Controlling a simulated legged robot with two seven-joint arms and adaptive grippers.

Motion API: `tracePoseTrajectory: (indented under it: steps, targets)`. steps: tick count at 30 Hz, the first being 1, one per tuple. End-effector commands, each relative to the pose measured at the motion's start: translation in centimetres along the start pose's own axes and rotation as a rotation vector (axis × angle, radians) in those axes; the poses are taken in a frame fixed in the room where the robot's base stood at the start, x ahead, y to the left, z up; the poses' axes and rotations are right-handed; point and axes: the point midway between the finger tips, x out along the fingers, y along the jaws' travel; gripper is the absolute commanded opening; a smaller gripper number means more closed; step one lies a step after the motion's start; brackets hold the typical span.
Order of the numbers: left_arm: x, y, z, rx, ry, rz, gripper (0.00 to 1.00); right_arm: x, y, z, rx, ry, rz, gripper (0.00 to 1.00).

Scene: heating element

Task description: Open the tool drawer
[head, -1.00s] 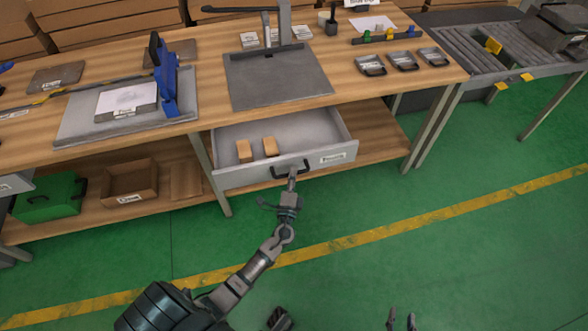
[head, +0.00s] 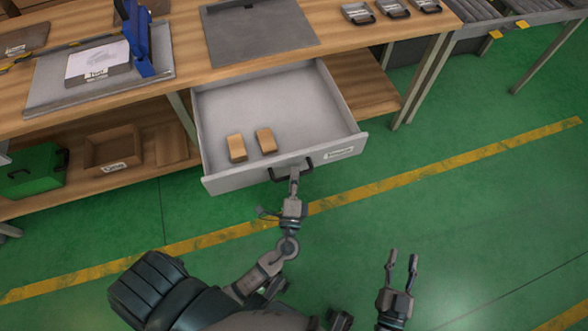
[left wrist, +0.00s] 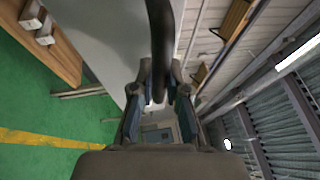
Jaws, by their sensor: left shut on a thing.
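The tool drawer (head: 225,106) is a light grey tray under the wooden bench, pulled well out, with its inside showing. Its dark handle (head: 277,176) is on the front panel. My left gripper (head: 294,175) is shut on the handle. In the left wrist view the dark handle bar (left wrist: 163,35) runs between the fingers of my left gripper (left wrist: 159,95). My right gripper (head: 402,260) is open and empty, above the green floor to the right of the drawer.
Two tan blocks (head: 237,148) lie in the drawer near its front. The wooden bench (head: 190,60) carries a grey mat (head: 258,38) and small trays (head: 393,8). A green box (head: 35,170) is on the lower shelf at left. The green floor in front is clear.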

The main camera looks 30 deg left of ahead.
Motion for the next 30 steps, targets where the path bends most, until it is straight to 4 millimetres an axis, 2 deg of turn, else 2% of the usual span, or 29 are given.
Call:
tracePoseTrajectory:
  steps: [9, 10, 12, 23, 26, 30]
  targets:
    - [-0.1, 0.5, 0.3, 0.004, -0.007, 0.008, 0.0, 0.1, 0.1, 0.1, 0.002, 0.0, 0.001, 0.4]
    - [-0.1, 0.5, 0.3, 0.004, -0.007, 0.009, 0.21, 0.1, 0.1, 0.1, 0.002, -0.001, 0.001, 0.4]
    - [-0.1, 0.4, 0.2, 0.004, -0.006, 0.008, 0.39, 0.1, 0.1, 0.1, 0.001, -0.001, 0.001, 0.4]
    - [-0.4, 0.1, 0.0, 0.002, -0.002, 0.003, 0.4, 0.0, 0.0, 0.0, 0.001, 0.002, -0.002, 0.4]
    - [-1.6, 0.2, 0.0, 0.003, -0.002, 0.005, 0.4, 0.0, 0.0, 0.0, 0.001, 0.001, -0.001, 0.4]
    - [-4.5, 0.3, 0.0, 0.004, 0.001, 0.007, 0.4, 0.0, 0.0, 0.0, 0.001, 0.001, -0.001, 0.4]
